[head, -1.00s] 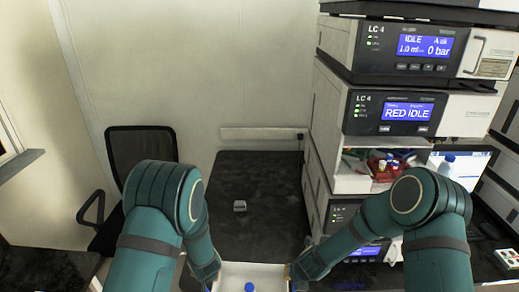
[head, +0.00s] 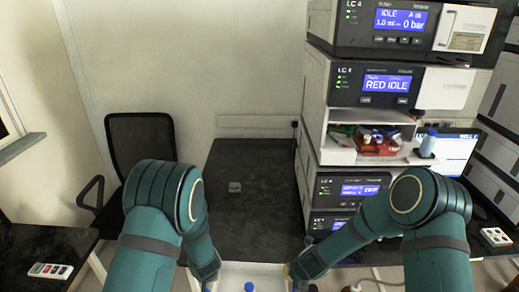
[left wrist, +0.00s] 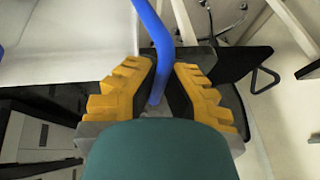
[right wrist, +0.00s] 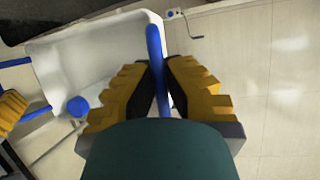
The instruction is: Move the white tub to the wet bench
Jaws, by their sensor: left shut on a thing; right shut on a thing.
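The white tub (head: 268,270) is at the bottom centre of the head view, held between my two arms. It has blue bar handles, and a round blue thing (head: 249,287) shows inside it. My left gripper (head: 208,276) is shut on one blue handle (left wrist: 160,55), seen between its yellow fingers in the left wrist view. My right gripper (head: 295,273) is shut on the other blue handle (right wrist: 153,55). The right wrist view shows the tub's white inside (right wrist: 95,60). The tub's near part is cut off in the head view.
A dark bench (head: 255,215) ahead bears only a small grey block (head: 235,187). An instrument stack (head: 375,95) stands at its right, with a red tray (head: 378,147) in an opening. A black chair (head: 140,145) is at left. Another dark bench (head: 40,245) holds a small coloured-topped item (head: 50,270).

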